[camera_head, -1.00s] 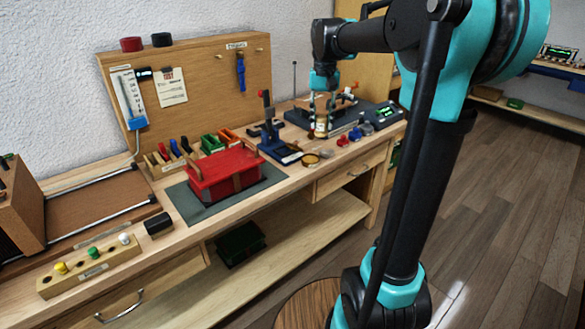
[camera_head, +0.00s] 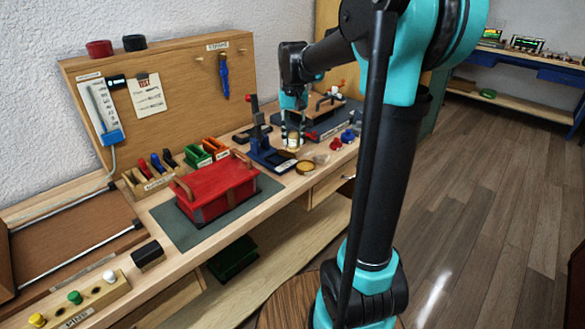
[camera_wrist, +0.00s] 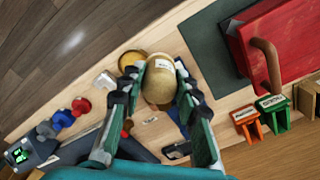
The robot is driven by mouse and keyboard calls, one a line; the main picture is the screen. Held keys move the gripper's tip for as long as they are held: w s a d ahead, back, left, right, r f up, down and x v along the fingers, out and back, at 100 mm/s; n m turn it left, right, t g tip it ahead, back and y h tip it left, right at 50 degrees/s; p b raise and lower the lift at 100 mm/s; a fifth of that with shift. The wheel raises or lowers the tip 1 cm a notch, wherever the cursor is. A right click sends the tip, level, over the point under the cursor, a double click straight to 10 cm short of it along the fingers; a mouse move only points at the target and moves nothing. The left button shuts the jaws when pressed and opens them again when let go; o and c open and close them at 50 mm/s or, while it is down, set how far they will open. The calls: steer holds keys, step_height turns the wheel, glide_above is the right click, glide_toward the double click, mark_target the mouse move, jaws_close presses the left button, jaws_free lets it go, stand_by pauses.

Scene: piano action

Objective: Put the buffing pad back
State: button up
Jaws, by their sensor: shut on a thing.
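My gripper (camera_head: 293,137) is over the right part of the bench, beside the blue hand press (camera_head: 268,150). In the wrist view my gripper (camera_wrist: 168,95) is shut on a tan, rounded piece with a white label, which I take for the buffing pad (camera_wrist: 158,88). The label is too small to read. In the head view the pad (camera_head: 293,143) shows pale below the fingers. I cannot tell whether it touches the bench. A round yellowish dish (camera_wrist: 131,61) lies close beside the pad; it also shows in the head view (camera_head: 306,167).
A red box (camera_head: 217,187) sits on a grey-green mat (camera_head: 178,222) to the left. Red and blue knobs (camera_wrist: 67,113) and a small metal piece (camera_wrist: 105,81) lie nearby. Green and orange labelled holders (camera_head: 207,150) stand behind. A pegboard (camera_head: 185,75) closes the back.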

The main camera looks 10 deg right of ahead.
step_height(320, 180, down, 12)
steer(key=shift+f, duration=0.1)
stand_by(0.4)
steer(key=o, duration=1.1)
steer(key=shift+f, duration=0.1)
step_height(320, 180, up, 12)
steer(key=shift+s, duration=0.15)
steer(key=s+d+f+n+t, duration=0.1)
steer(key=s+d+f+t, duration=0.1)
steer(key=s+f, duration=0.6)
steer(key=s+d+f+t, duration=0.2)
steer(key=s+f, duration=0.6)
steer(key=s, duration=0.5)
steer(key=shift+s+f+n, duration=0.25)
steer(key=shift+s+n, duration=0.05)
steer(key=shift+n, duration=0.1)
